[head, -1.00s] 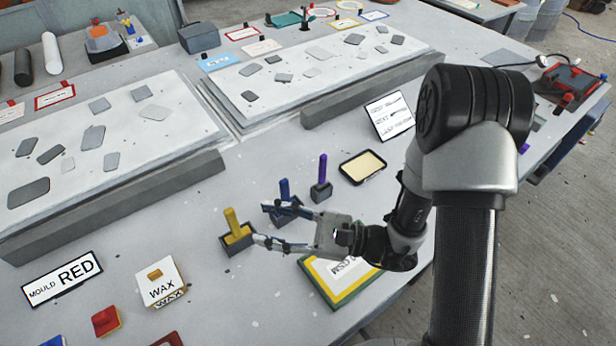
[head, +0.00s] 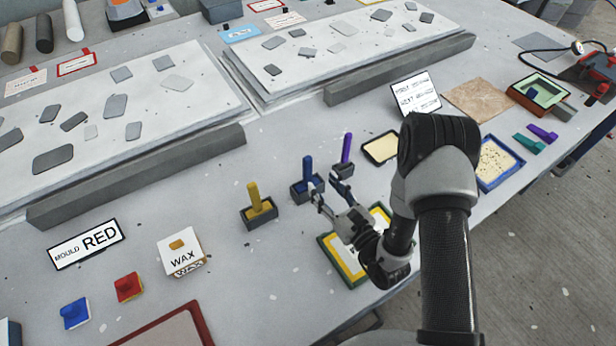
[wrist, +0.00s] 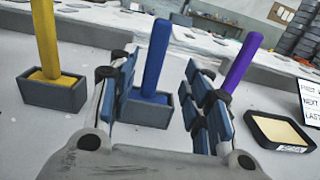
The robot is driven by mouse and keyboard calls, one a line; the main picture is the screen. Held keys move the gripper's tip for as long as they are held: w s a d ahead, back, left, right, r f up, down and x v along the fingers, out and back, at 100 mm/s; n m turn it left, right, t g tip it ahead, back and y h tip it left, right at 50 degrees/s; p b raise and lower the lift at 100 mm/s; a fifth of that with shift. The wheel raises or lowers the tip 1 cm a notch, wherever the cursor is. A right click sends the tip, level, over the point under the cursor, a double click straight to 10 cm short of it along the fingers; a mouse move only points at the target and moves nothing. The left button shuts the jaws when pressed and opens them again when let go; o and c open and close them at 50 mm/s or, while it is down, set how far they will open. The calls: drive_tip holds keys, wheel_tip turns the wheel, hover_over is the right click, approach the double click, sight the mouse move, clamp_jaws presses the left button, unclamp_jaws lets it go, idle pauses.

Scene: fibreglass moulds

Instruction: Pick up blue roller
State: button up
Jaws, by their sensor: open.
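The blue roller (head: 307,170) stands upright, its foot in a small dark grey holder (head: 298,197) on the table. In the wrist view the blue roller (wrist: 156,60) rises between my two fingers, a little beyond the fingertips as far as I can tell. My gripper (head: 328,190) is open and low, just in front of the holder. The fingers also show at both sides in the wrist view (wrist: 160,95). No finger visibly grips the roller. The right finger covers part of the purple roller's holder.
A yellow roller (head: 254,197) stands in its holder to the left, and a purple roller (head: 347,148) close on the right. A yellow-bordered board (head: 330,262) lies under my wrist. A black tray (head: 379,147) lies behind. Clear table is left of the yellow roller.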

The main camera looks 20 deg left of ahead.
sight(309, 170)
drive_tip(key=x, duration=0.3)
drive_tip(key=b+x, duration=0.1)
drive_tip(key=x, duration=0.3)
drive_tip(key=shift+s+a+r, duration=0.15)
drive_tip(key=shift+a+r, duration=0.05)
drive_tip(key=shift+a, duration=0.05)
drive_tip(key=shift+w+a, duration=0.4)
drive_tip(key=shift+w, duration=0.05)
drive_tip(key=shift+c, duration=0.4)
clamp_jaws()
